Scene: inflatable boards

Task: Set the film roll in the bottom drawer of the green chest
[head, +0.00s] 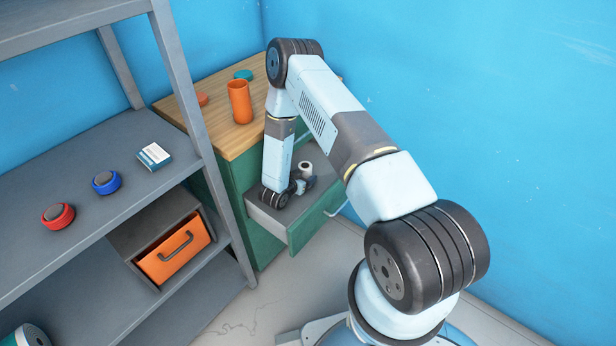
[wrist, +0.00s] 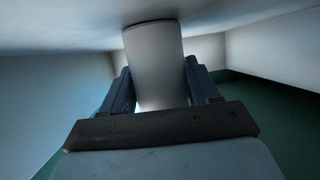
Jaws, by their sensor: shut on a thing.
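The green chest (head: 232,165) has a wooden top and stands against the blue walls. One of its drawers (head: 268,222), with grey walls and a green front, is pulled out; I cannot tell from this view whether it is the bottom one. My gripper (head: 301,182) is down inside this open drawer, shut on the film roll (head: 306,167), a small white cylinder with a dark centre. In the wrist view the film roll (wrist: 155,62) is between both fingers, with its far end close to or touching a pale surface. My arm hides part of the chest front.
The grey shelf (head: 95,220) at left holds a red round item (head: 58,215), a blue one (head: 106,182), a small box (head: 154,156) and an orange-drawer unit (head: 174,252).

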